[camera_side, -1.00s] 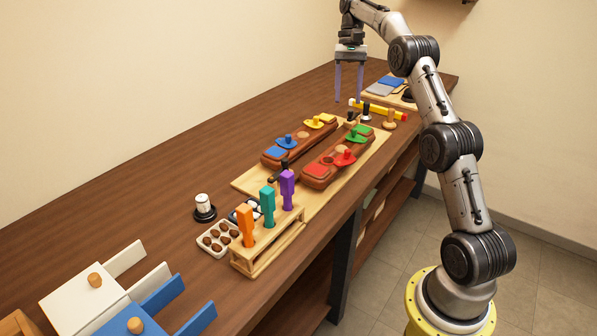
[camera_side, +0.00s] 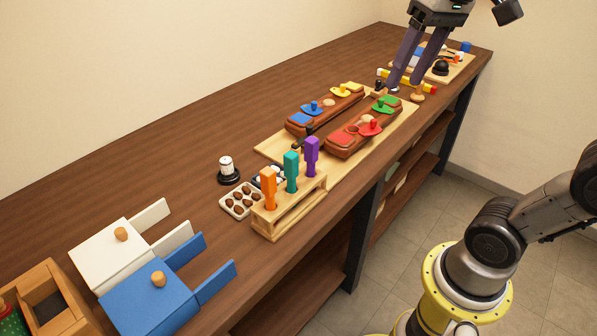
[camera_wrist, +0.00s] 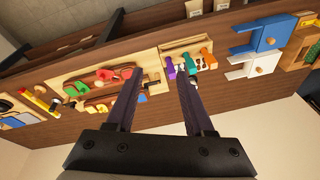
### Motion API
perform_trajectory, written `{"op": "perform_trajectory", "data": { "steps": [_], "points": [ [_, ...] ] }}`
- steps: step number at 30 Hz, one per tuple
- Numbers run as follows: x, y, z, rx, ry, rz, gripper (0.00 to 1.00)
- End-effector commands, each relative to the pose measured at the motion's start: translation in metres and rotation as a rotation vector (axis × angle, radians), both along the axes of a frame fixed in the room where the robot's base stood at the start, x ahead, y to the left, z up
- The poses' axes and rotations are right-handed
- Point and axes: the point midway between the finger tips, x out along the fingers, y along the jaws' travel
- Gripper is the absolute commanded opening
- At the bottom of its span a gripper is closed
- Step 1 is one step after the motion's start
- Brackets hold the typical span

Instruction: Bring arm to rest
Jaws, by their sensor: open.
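My gripper (camera_side: 404,68) is at the upper right of the side view, its two dark fingers pointing down. In the wrist view my gripper (camera_wrist: 158,85) shows its fingers apart with nothing between them. The fingers look high above the bench (camera_side: 150,170), and I see no contact with anything. Two brown saddle blocks, the left one (camera_side: 298,129) and the right one (camera_side: 345,147), lie on a pale board (camera_side: 270,152). They carry blue, yellow, red and green pieces. In the side view my fingers partly cover the area beyond the blocks.
A wooden rack (camera_side: 284,216) holds orange, teal and purple tools. Near it are a tray of brown pieces (camera_side: 242,201) and a black-and-white knob (camera_side: 228,170). White (camera_side: 110,253) and blue (camera_side: 150,300) boxes stand at the front left. The bench's back left is bare.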

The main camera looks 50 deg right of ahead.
Motion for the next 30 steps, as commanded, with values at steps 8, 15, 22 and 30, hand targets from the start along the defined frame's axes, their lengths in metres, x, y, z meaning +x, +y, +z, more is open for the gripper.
{"op": "perform_trajectory", "data": {
  "steps": [8,15,22,30],
  "points": [
    [-0.06,0.015,-0.081,-0.081,-0.152,0.195,0.53],
    [-0.065,0.011,-0.136,-0.14,-0.201,0.285,0.53],
    [-0.054,0.01,-0.13,-0.162,-0.252,0.314,0.53],
    [-0.054,0.01,-0.13,-0.16,-0.25,0.312,0.53]
  ]
}}
